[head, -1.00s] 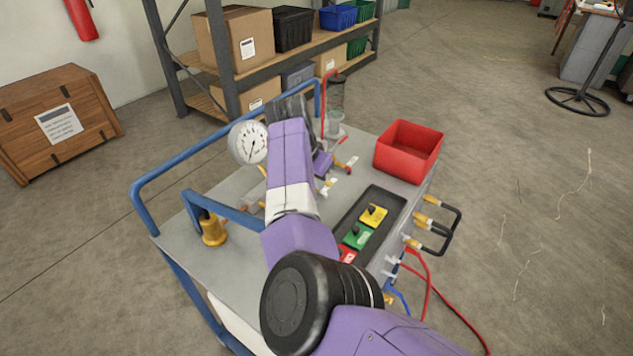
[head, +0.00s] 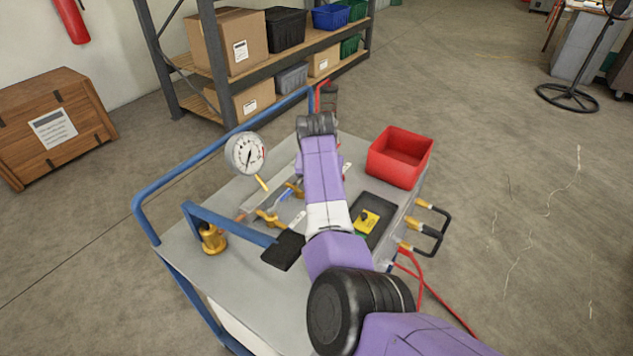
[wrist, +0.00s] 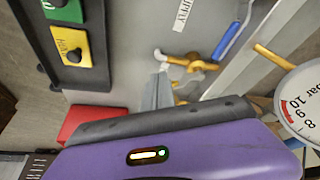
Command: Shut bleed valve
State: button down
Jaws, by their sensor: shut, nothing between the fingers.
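My gripper (wrist: 158,88) shows in the wrist view as narrow grey fingers, shut and empty, beyond its purple body. In the head view my arm hides the fingers. A brass valve (wrist: 186,62) with a yellow handle is just beyond the fingertips; contact cannot be told. A white label ending in "PPLY" (wrist: 183,15) is beside it, and a blue lever (wrist: 232,40) is to its right. In the head view, brass valves (head: 268,218) and (head: 293,190) stand on the cart top left of my arm. No bleed label is readable, so I cannot tell which is the bleed valve.
A dial gauge (head: 246,153) stands above the cart (head: 215,275). A blue rail (head: 225,145) edges its left side. A red bin (head: 400,157) sits at the back right. A dark panel with a yellow switch plate (head: 367,222) lies right of my arm.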

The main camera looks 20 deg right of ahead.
jog(key=w+d+n, duration=0.1)
jog(key=n, duration=0.1)
jog(key=d+n+y, duration=0.1)
jog(key=shift+w+n+t, duration=0.3)
jog(key=shift+w+n, duration=0.05)
jog(key=shift+n, duration=0.05)
jog(key=n+b, duration=0.1)
jog(key=w+n+y+b, duration=0.1)
jog(key=w+d+n+b, duration=0.1)
jog(key=shift+f+n+y, duration=0.25)
jog(key=shift+n+y, duration=0.05)
jog(key=w+n+y+b, duration=0.1)
jog(key=n+b, duration=0.1)
jog(key=b, duration=0.1)
jog(key=shift+w+n, duration=0.3)
jog(key=shift+w, duration=0.05)
jog(key=shift+w+r+n+y+b, duration=0.15)
jog(key=shift+w+n+y+b, duration=0.35)
jog(key=shift+n+b, duration=0.45)
jog(key=shift+w, duration=0.4)
jog(key=shift+w+a+r, duration=0.15)
